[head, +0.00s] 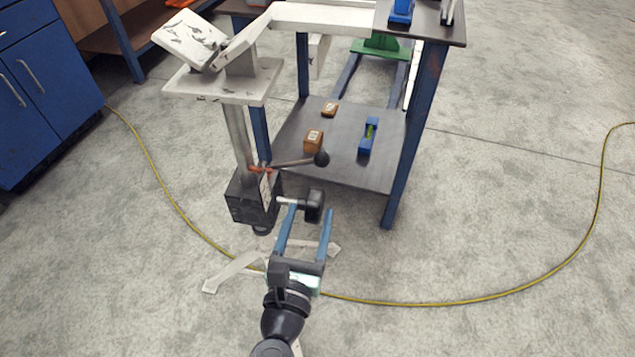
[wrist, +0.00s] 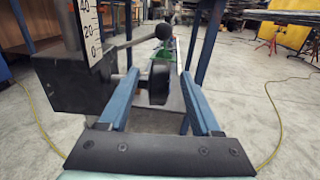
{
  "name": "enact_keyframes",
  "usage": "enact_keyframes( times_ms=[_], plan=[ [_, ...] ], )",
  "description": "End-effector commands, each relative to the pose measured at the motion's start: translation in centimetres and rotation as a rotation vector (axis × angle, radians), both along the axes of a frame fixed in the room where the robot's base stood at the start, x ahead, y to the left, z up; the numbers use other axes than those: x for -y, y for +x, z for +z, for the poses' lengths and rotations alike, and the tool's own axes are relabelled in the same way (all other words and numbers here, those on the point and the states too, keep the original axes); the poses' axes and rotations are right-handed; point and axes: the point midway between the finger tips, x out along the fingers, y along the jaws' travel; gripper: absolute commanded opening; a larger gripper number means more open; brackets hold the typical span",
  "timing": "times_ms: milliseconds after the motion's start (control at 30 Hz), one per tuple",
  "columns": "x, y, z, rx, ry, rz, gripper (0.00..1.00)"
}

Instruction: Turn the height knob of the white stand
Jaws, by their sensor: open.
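The white stand (head: 238,140) stands left of the blue-legged table, with a black box (head: 250,200) on its post. The black height knob (head: 315,206) sticks out from the right side of this box on a short pale shaft. In the wrist view the knob (wrist: 158,82) lies between my two blue fingers, beyond or level with their tips; contact cannot be told. My gripper (head: 311,209) is open, its fingers on either side of the knob. A white scale (wrist: 90,30) on the box shows 0, 20 and 40.
A lever with a black ball (head: 321,158) sticks out above the knob. The table's lower shelf (head: 365,178) holds brown blocks (head: 313,140) and a blue level (head: 368,137). A yellow cable (head: 450,303) crosses the floor. A stand foot (head: 235,270) lies below.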

Motion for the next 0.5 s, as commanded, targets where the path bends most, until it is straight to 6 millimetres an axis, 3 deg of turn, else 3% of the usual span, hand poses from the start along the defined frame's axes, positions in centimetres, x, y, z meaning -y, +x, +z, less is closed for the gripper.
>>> enact_keyframes(
  times_ms=[200, 500],
  plan=[
    [0.9, 4.3, 0.0, 0.002, 0.002, -0.002, 0.65],
    [1.6, 7.6, 0.0, 0.001, 0.001, -0.001, 0.65]
  ],
)
